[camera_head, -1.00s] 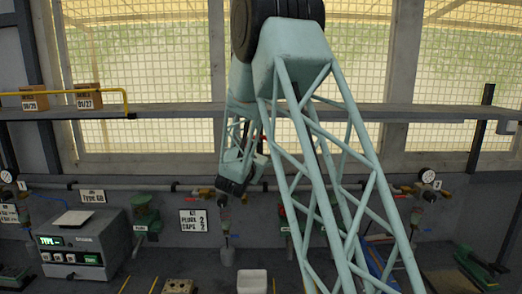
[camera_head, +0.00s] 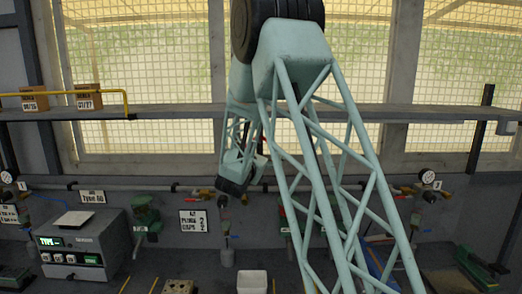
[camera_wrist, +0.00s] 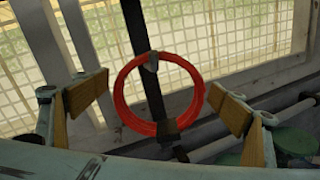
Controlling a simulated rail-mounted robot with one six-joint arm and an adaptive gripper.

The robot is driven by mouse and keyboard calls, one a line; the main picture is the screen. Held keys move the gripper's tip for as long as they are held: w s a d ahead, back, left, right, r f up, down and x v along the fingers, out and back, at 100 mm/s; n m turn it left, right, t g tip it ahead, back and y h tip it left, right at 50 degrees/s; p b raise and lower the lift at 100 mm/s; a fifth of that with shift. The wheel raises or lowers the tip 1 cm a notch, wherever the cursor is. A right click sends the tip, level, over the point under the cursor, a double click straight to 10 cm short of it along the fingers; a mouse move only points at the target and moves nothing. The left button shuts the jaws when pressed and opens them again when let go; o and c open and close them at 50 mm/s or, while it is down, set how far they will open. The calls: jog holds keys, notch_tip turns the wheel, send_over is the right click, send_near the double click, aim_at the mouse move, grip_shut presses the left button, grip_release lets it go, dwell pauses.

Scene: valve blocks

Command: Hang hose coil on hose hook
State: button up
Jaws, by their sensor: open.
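The red hose coil (camera_wrist: 121,96) stands as an upright ring in the middle of the wrist view. Its top meets a grey hook-like piece (camera_wrist: 150,62) in front of a dark upright post (camera_wrist: 138,28). A dark block (camera_wrist: 168,131) sits at its lower edge. My gripper (camera_wrist: 160,103) is open, with one wood-coloured finger pad on each side of the coil. Both pads appear apart from it. In the head view my arm hides most of the coil and post, and the fingers cannot be made out.
A long shelf (camera_head: 165,111) crosses before the mesh windows, with two cardboard boxes (camera_head: 88,97) and a yellow rail at its left. A grey pipe (camera_head: 110,186) runs below. A grey test box (camera_head: 85,243), a green valve (camera_head: 146,212) and a white container (camera_head: 252,282) are on the bench.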

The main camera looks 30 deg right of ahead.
jog(key=shift+s+a, duration=0.1)
jog(key=v, duration=1.1)
jog(key=shift+s+a, duration=0.25)
jog(key=shift+s, duration=0.05)
dwell(0.4)
